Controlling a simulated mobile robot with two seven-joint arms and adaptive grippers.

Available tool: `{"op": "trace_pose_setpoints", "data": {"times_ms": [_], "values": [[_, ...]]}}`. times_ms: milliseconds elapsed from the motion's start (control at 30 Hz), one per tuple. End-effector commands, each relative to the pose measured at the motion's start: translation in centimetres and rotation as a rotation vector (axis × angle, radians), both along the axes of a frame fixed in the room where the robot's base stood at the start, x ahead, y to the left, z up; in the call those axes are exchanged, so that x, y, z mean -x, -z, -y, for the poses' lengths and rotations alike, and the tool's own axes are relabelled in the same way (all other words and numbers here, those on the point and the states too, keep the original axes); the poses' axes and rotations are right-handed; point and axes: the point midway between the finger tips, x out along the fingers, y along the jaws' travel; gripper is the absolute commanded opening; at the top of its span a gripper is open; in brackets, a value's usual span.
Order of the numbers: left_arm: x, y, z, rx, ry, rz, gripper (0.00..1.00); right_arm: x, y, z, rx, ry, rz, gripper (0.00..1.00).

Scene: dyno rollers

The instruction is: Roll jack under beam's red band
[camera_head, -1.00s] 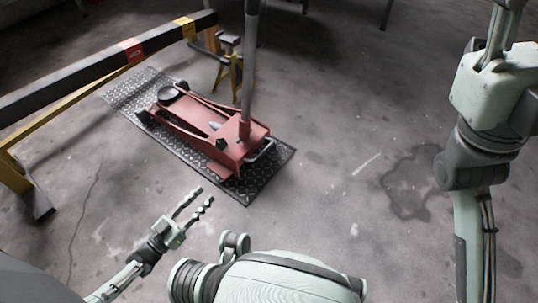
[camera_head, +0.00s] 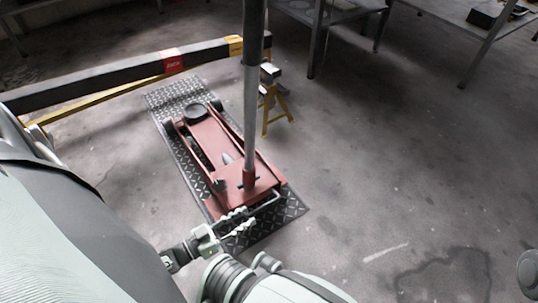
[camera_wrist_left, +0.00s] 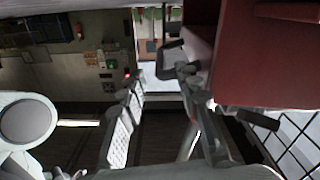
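The red floor jack (camera_head: 210,145) lies on a dark diamond-plate mat (camera_head: 284,216), its round saddle (camera_head: 195,110) toward the beam. A tall grey pole (camera_head: 250,110) rises from its near end, beside a low bent bar (camera_head: 268,203). The black beam (camera_head: 100,80) crosses beyond the saddle, with a red band (camera_head: 172,62) and a yellow band (camera_head: 236,45). My left gripper (camera_head: 243,220) is at the jack's near end, fingers apart. The left wrist view shows the open left gripper (camera_wrist_left: 165,105) beside the red jack body (camera_wrist_left: 265,60); contact is unclear. My right gripper is out of view.
A yellow stand (camera_head: 270,100) is just right of the jack, near the beam's end. Metal tables (camera_head: 330,15) stand at the back right. The floor right of the mat is clear, with a dark stain (camera_head: 440,275) at the lower right.

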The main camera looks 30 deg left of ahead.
Motion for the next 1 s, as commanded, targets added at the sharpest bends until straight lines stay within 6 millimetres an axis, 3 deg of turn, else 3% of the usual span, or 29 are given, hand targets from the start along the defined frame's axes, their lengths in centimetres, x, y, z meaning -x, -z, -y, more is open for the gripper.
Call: {"op": "trace_pose_setpoints", "data": {"times_ms": [400,767,1000], "values": [[-5.7,0.0,2.4,0.001,0.0,0.002,0.33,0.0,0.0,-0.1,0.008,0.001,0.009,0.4],[-6.5,-0.1,2.7,0.0,0.0,0.001,0.33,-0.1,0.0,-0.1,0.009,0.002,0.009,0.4],[-6.5,-0.1,2.7,0.0,0.0,0.001,0.07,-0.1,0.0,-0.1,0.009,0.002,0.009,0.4]]}}
